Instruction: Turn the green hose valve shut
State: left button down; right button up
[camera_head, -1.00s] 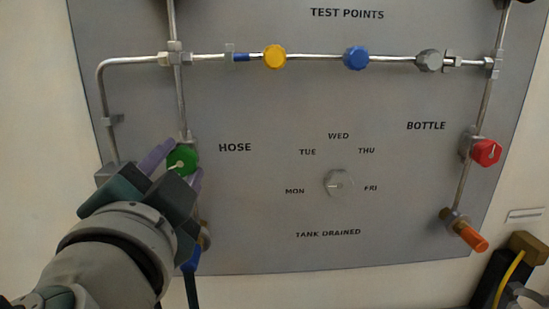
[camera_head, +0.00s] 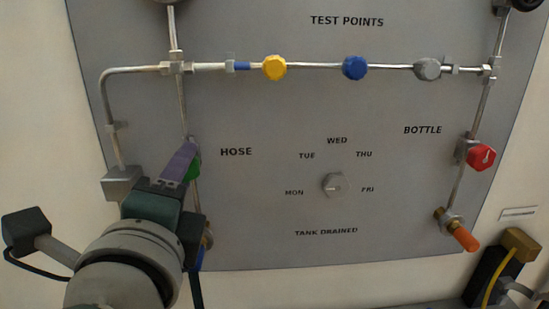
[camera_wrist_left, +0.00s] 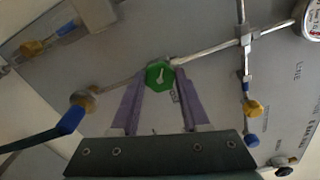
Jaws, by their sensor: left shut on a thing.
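The green hose valve (camera_head: 194,168) is on the left pipe of the grey panel, left of the HOSE label. In the head view it is mostly hidden behind a purple finger of my left gripper (camera_head: 186,158). In the left wrist view the green valve (camera_wrist_left: 159,75) shows its face with a white pointer, which runs roughly up and down there. My left gripper (camera_wrist_left: 159,72) has one purple finger on each side of the knob and is shut on it.
A red bottle valve (camera_head: 481,157) and an orange fitting (camera_head: 464,237) are at the panel's right. Yellow (camera_head: 275,67), blue (camera_head: 355,67) and grey (camera_head: 427,69) knobs line the top pipe. A tank-drained dial (camera_head: 335,185) is central.

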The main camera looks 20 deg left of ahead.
pick_arm(q)
jog(key=m+p, duration=0.4)
jog(key=m, duration=0.7)
jog(key=shift+p, duration=0.4)
jog(key=shift+m, duration=0.5)
jog(key=shift+c, duration=1.9)
grip_release()
jog(key=shift+s, duration=0.1)
